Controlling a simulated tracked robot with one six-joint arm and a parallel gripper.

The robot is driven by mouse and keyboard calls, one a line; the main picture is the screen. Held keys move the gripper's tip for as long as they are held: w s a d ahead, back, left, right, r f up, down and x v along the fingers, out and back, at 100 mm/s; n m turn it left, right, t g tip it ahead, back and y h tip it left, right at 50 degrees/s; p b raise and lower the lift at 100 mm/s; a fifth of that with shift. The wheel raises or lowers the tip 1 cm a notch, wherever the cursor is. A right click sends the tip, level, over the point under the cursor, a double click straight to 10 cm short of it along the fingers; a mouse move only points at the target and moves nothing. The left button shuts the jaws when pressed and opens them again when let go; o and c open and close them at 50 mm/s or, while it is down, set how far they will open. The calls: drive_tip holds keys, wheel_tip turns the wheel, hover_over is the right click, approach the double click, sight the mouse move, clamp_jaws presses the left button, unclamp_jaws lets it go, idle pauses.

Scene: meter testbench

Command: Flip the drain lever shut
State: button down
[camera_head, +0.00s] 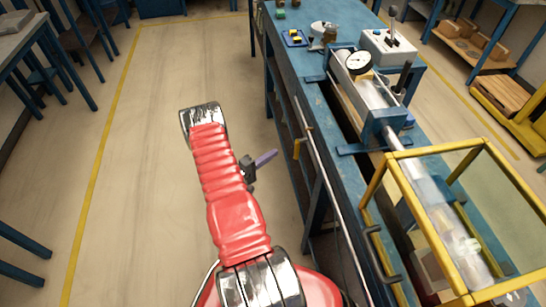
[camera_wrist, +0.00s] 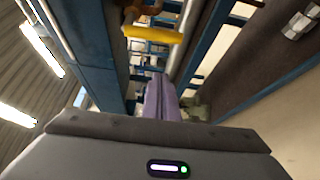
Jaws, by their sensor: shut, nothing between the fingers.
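The drain lever is a small yellow handle (camera_head: 298,148) on the front side of the blue bench, by the long pale pipe. In the head view it hangs roughly downward. In the wrist view the yellow lever (camera_wrist: 152,34) lies across the picture, beyond the fingertips, with a brownish fitting at its left end. My gripper (camera_head: 273,154) has purple fingers and is to the left of the lever, with a gap between them. In the wrist view my gripper (camera_wrist: 158,78) is shut and holds nothing. The fingertips do not appear to touch the lever.
The pale pipe (camera_head: 325,175) runs along the front of the blue bench (camera_head: 300,60). A gauge (camera_head: 358,62) and a yellow-framed guard (camera_head: 375,190) stand on the bench. Open floor (camera_head: 150,120) lies left of my arm.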

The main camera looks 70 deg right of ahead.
drive_tip(key=s+d, duration=0.4)
drive_tip(key=s, duration=0.2)
drive_tip(key=shift+s, duration=0.35)
drive_tip(key=shift+d, duration=0.1)
drive_tip(key=shift+w, duration=0.1)
idle(0.5)
